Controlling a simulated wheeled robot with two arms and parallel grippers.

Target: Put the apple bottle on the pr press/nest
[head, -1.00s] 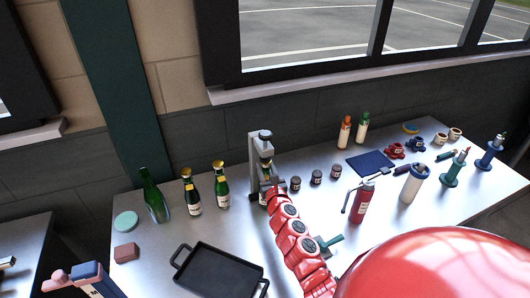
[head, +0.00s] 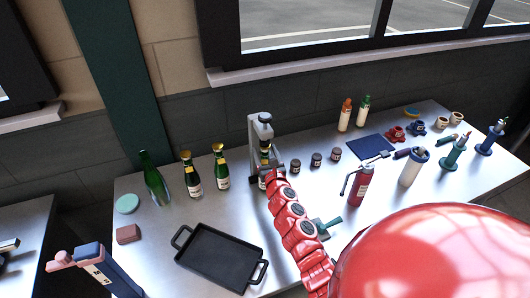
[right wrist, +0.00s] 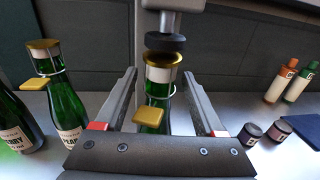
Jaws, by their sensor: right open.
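A green bottle with a gold foil top (right wrist: 157,95) stands upright at the press/nest (head: 261,128), under the press's dark head (right wrist: 164,42). A small gold tab shows on the front of its neck. Its label is hidden in the right wrist view, so I cannot read which bottle it is. My right gripper (right wrist: 161,76) is open, with one finger on each side of this bottle and visible gaps between. In the head view my red right arm reaches to the press and partly hides the bottle (head: 264,157). My left gripper is not in view.
Two gold-topped bottles (head: 192,177) (head: 221,168) and a green bottle (head: 155,184) stand left of the press. A black tray (head: 222,254) lies in front. Small dark jars (head: 316,160) stand right of the press, with a red extinguisher-like bottle (head: 359,187) farther right.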

